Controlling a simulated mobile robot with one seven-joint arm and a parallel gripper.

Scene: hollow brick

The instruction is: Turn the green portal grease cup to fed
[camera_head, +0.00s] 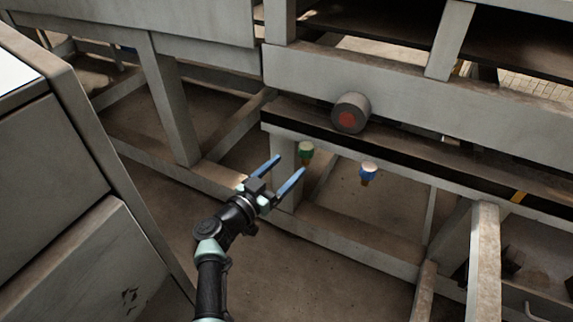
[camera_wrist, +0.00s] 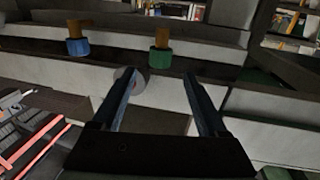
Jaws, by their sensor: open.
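The green grease cup (camera_head: 306,154) has a pale top and a brass-coloured stem. It hangs under the dark rail of the machine frame. My gripper (camera_head: 290,165) is open and empty, its two blue fingers pointing up toward the cup from the lower left. In the wrist view the green cup (camera_wrist: 160,59) appears just beyond and between the fingertips (camera_wrist: 161,77), apart from both fingers. Any marking on the cup is too small to read.
A similar blue cup (camera_head: 368,173) hangs to the right of the green one; it also shows in the wrist view (camera_wrist: 78,47). A grey roller (camera_head: 351,112) with a red centre sticks out above. A frame post (camera_head: 283,165) stands close behind my fingers.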

